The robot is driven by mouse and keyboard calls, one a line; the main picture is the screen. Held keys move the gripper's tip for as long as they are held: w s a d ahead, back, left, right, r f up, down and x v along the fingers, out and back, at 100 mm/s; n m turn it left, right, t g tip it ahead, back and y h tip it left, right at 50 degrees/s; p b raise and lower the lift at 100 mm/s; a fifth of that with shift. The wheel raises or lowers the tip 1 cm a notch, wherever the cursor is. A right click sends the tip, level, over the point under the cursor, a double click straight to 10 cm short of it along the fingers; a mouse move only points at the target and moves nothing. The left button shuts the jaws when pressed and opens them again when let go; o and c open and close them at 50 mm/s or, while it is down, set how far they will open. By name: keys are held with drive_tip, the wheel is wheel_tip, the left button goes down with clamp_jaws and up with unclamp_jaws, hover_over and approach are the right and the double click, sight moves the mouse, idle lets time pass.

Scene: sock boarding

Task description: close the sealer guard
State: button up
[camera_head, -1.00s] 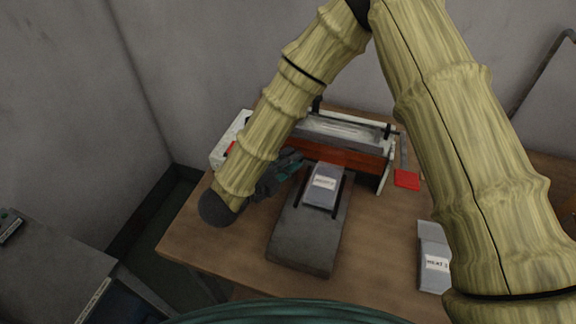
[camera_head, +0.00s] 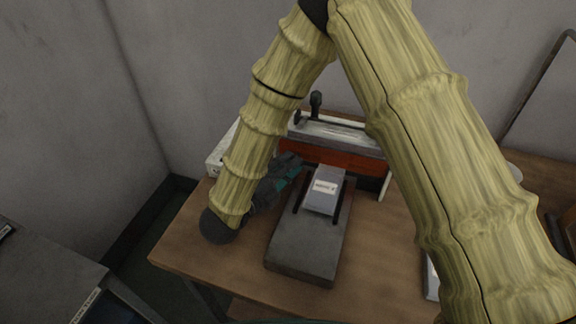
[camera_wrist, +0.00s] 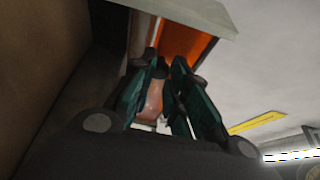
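The sealer (camera_head: 335,131) stands at the back of the wooden table. Its guard looks like the orange-red panel (camera_head: 325,158) along its front; my arm covers its left end and part of its right. My gripper (camera_head: 299,166) is low in front of the guard's left part, beside the pouch tray. In the wrist view, the two teal fingers (camera_wrist: 172,66) lie close together at the tips and look shut, with orange panel (camera_wrist: 184,45) behind them. A peach-coloured patch shows between the fingers; I cannot tell what it is. Contact with the guard cannot be made out.
A grey tray (camera_head: 303,250) holding a labelled grey pouch (camera_head: 324,190) sits just right of my gripper. Another pouch at the right is mostly hidden by my arm. A dark upright knob (camera_head: 316,101) rises behind the sealer. The table's front left (camera_head: 190,250) is clear.

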drive_tip(key=o, duration=0.5)
drive_tip(key=shift+w+d+r, duration=0.1)
drive_tip(key=shift+w+d, duration=0.1)
drive_tip(key=shift+w, duration=0.1)
drive_tip(key=shift+o, duration=0.2)
drive_tip(key=shift+s+a, duration=0.2)
drive_tip(key=shift+v, duration=3.6)
